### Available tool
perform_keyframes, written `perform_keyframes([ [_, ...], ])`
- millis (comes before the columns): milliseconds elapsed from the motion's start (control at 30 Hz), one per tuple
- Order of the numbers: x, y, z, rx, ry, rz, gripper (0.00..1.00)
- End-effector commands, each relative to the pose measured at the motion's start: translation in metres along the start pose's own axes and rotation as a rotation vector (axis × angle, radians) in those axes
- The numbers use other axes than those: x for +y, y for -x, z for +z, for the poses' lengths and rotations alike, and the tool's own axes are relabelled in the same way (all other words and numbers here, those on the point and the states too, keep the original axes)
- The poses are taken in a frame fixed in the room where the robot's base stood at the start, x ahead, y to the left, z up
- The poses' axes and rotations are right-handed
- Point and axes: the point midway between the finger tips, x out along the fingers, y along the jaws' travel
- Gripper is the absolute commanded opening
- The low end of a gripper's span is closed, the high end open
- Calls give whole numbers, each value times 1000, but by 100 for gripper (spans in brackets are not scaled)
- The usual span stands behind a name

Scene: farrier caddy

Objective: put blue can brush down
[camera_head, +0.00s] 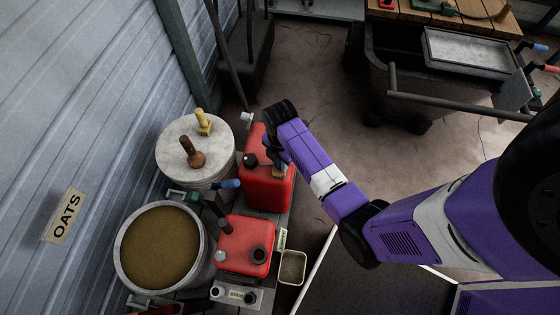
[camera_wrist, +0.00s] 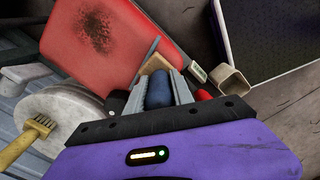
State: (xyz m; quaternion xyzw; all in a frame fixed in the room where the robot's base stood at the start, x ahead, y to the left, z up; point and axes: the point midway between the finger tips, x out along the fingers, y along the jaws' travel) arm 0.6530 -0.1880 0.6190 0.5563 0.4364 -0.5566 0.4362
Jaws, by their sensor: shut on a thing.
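My gripper (camera_wrist: 163,86) is shut on a dark blue handle (camera_wrist: 159,92), which I take to be the blue can brush. A tan wooden block (camera_wrist: 155,64) shows just beyond the fingertips, probably the brush's head; its bristles are not clear. In the head view my gripper (camera_head: 272,160) hangs over the taller red can (camera_head: 262,190), and a small tan part (camera_head: 278,173) shows beneath it. I cannot tell whether the brush touches the can.
A round pale lid (camera_head: 175,158) left of the can bears a yellow brush (camera_head: 203,122) and a brown-handled one (camera_head: 195,154). An oat-filled bucket (camera_head: 122,245), a shorter red can (camera_head: 246,232) and a small open cup (camera_head: 292,268) stand nearer. Bare floor (camera_head: 320,110) lies beyond.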

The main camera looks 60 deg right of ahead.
Motion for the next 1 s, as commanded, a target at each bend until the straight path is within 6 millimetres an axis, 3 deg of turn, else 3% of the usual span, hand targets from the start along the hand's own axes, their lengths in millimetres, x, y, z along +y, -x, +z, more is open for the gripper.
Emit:
perform_keyframes([
  [300, 0, -3, 0, 0, 0, 0, 0],
  [333, 0, -2, 0, 0, 0, 0, 34],
  [400, 0, -2, 0, 0, 0, 0, 48],
  [433, 0, -2, 0, 0, 0, 0, 50],
  [767, 0, 0, 0, 0, 0, 1, 50],
  [1000, 1, 31, 0, -1, 1, 4, 50],
])
